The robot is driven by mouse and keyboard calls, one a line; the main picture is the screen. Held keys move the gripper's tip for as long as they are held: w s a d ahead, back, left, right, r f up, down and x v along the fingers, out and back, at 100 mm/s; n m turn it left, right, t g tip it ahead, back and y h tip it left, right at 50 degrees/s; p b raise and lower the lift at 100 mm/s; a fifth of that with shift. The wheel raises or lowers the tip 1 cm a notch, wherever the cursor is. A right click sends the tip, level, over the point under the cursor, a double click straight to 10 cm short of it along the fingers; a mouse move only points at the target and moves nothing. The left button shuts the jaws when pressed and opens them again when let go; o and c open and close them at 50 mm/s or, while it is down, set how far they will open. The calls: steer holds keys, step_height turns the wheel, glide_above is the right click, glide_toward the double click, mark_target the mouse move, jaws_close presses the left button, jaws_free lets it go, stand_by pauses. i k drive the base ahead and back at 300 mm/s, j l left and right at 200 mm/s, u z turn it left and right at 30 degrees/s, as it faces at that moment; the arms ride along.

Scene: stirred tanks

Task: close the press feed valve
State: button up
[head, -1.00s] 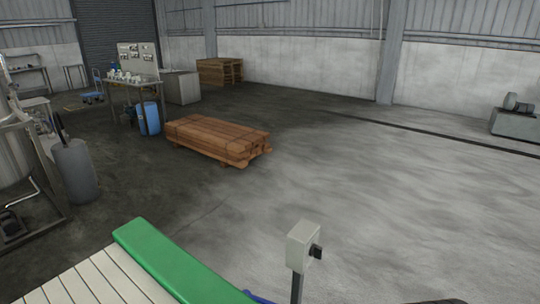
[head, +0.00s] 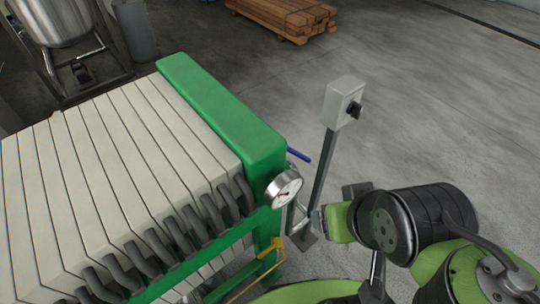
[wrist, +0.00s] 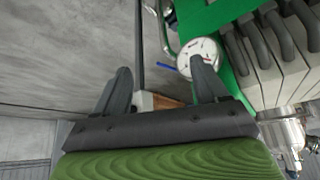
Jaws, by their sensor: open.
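The filter press has pale plates (head: 100,150) and a green end frame (head: 215,110). A blue lever (head: 299,155) sticks out to the right of the frame, just above a round white gauge (head: 284,188). It looks like the feed valve's handle; the valve body is hidden. My gripper (head: 318,220) is at the right of the press, below and right of the gauge. In the wrist view, my gripper (wrist: 160,68) has its two dark fingers apart, with nothing held.
A grey control box (head: 344,98) on a slanting post stands close to my gripper. A yellow pipe or handle (head: 268,256) is low on the frame. Dark hoses (head: 190,220) line the plates. A timber stack (head: 285,15) lies farther off.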

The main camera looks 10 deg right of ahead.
mark_target(307, 160)
steer(key=l+u, duration=0.2)
steer(key=u, duration=0.25)
steer(key=l+u, duration=0.25)
steer(key=u, duration=0.2)
steer(key=k+l+u, duration=0.1)
steer(key=u, duration=0.35)
steer(key=k+l+u, duration=0.1)
steer(key=l+u, duration=0.15)
steer(key=u, duration=0.2)
steer(key=k+l+u, duration=0.1)
steer(key=u, duration=0.3)
steer(key=k+l+u, duration=0.15)
steer(key=u, duration=0.3)
